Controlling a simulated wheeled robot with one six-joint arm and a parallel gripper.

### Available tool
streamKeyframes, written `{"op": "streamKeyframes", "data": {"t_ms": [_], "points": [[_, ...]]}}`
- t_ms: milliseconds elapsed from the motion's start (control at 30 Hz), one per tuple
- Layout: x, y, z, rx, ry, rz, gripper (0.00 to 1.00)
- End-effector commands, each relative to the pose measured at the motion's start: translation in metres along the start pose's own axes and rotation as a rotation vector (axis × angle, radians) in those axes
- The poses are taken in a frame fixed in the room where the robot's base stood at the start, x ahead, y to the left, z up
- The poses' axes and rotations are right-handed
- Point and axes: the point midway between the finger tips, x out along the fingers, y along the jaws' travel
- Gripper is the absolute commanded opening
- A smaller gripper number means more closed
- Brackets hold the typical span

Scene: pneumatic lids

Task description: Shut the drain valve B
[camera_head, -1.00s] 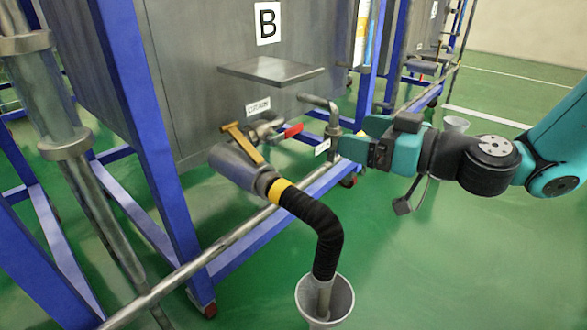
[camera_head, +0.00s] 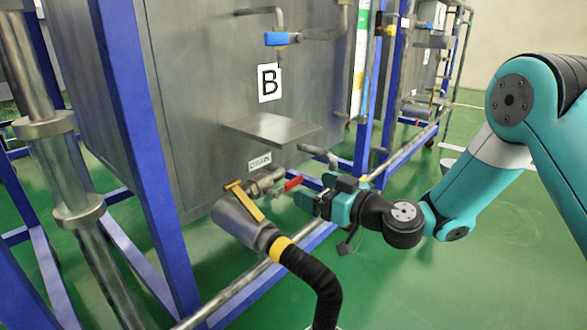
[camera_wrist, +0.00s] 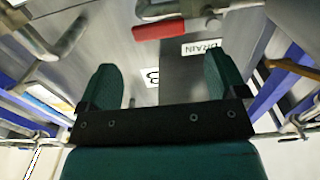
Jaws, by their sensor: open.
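Tank B (camera_head: 190,120) bears a black letter B plate (camera_head: 269,83) and a small DRAIN label (camera_head: 259,163). Just below the label, the drain valve (camera_head: 262,182) carries a red lever handle (camera_head: 293,184), which points outward to the right. My gripper (camera_head: 307,201) is open and empty, close beside the red handle's outer end; whether they touch is unclear. In the wrist view the red handle (camera_wrist: 160,29) lies crosswise beyond the open fingers, with the DRAIN label (camera_wrist: 202,47) beside it.
A yellow lever (camera_head: 243,200) stands on the grey hose coupling (camera_head: 240,222) left of the valve. A black hose (camera_head: 312,277) bends down from it. A metal shelf (camera_head: 271,130) juts out above. A blue-handled valve (camera_head: 277,39) sits higher. Blue frame legs (camera_head: 140,140) stand left; green floor lies right.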

Motion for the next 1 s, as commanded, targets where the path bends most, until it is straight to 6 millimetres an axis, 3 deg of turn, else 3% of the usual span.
{"op": "streamKeyframes", "data": {"t_ms": [100, 300, 733, 1000], "points": [[0.027, -0.001, 0.002, -0.004, 0.003, -0.004, 0.91], [0.056, -0.001, 0.002, -0.002, 0.002, -0.002, 0.91], [0.067, 0.0, 0.001, 0.001, 0.0, 0.001, 0.91], [0.067, 0.0, 0.001, 0.001, 0.0, 0.001, 0.31]]}}
